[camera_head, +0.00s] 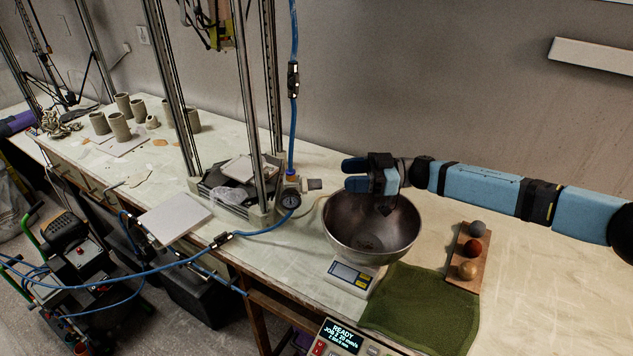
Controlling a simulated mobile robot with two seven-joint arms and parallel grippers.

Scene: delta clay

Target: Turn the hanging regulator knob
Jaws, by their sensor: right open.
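The regulator (292,182) hangs at the lower end of a vertical blue hose, beside the front right post of the metal frame. Its round dark gauge (290,199) faces me. A grey knob (315,184) sticks out from its right side. My right gripper (350,174) comes in from the right with its blue fingertips pointing left at the knob. It is open and empty, with a small gap between the fingertips and the knob in the picture. My left gripper is not in view.
A steel bowl (370,250) sits on a scale (351,277) below my right gripper. A blue hose (180,261) crosses the table edge. Clay cylinders (119,127) stand far left.

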